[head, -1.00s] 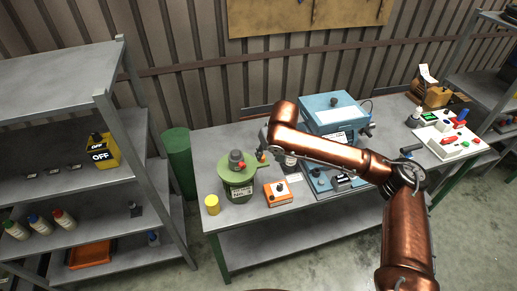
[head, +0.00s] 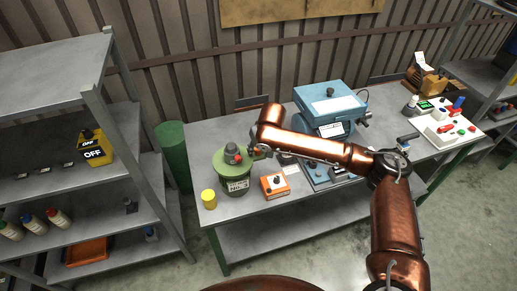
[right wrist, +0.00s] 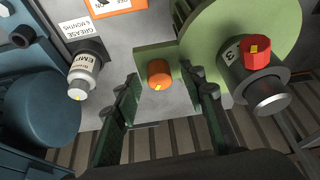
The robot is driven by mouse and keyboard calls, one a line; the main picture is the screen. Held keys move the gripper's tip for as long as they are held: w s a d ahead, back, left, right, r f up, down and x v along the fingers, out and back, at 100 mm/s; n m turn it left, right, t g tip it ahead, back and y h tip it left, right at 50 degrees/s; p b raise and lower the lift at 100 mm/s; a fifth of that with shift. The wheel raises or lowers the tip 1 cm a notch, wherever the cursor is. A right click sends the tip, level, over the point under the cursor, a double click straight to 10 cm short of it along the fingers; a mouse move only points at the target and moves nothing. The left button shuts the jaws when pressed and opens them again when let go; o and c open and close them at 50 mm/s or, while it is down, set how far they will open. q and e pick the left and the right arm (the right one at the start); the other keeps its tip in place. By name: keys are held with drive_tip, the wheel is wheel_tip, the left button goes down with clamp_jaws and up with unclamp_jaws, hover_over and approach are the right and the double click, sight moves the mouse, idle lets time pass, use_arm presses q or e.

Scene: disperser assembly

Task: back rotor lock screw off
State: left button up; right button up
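A green round housing (head: 234,178) with a grey and red knob on top stands at the left of the bench. In the right wrist view, the housing's green top (right wrist: 285,22) carries a red-capped grey knob (right wrist: 256,52). A small orange screw head (right wrist: 158,74) with a yellow mark sits on a green tab at the housing's side. My right gripper (right wrist: 164,88) is open, its two dark fingers on either side of the orange screw with visible gaps. In the head view my right gripper (head: 258,151) is beside the housing. My left gripper is not in view.
A small white-labelled bottle (right wrist: 82,74) and a blue machine (right wrist: 35,108) lie left of the fingers. An orange box (head: 274,186) and yellow cylinder (head: 208,199) stand near the housing. A blue unit (head: 330,105) stands behind my arm. A shelf rack is at left.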

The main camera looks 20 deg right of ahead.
drive_tip(key=shift+c, duration=1.2)
clamp_jaws()
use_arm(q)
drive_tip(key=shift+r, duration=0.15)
